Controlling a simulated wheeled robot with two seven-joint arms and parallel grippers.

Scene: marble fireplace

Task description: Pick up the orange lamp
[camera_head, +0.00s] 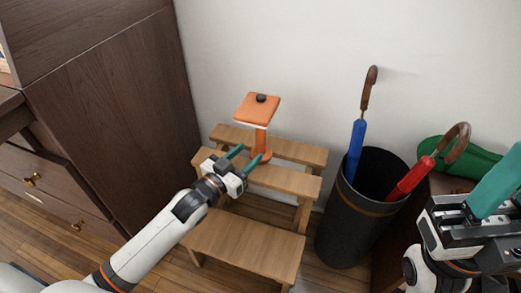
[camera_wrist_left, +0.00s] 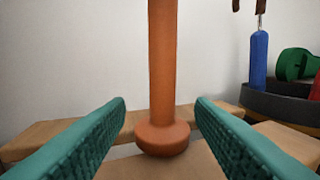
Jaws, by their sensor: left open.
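The orange lamp (camera_head: 259,110) stands upright on the wooden step stool (camera_head: 245,244), with a square orange top, a thin stem and a round foot. In the left wrist view, its stem (camera_wrist_left: 162,60) rises in the middle, its foot (camera_wrist_left: 163,138) rests on a wooden step, and its top is out of frame. My left gripper (camera_head: 246,156) is open, its teal fingers pointing at the lower stem from the near left. The stem shows in the gap between the fingers, just beyond the tips. My right gripper (camera_head: 490,190) is at the right edge, partly cut off.
A black bin (camera_head: 345,235) with a blue umbrella (camera_head: 356,150) and a red umbrella (camera_head: 410,180) stands right of the stool. A green object (camera_head: 480,160) lies behind my right gripper. A dark wooden cabinet (camera_head: 110,110) stands at left. A white wall is behind.

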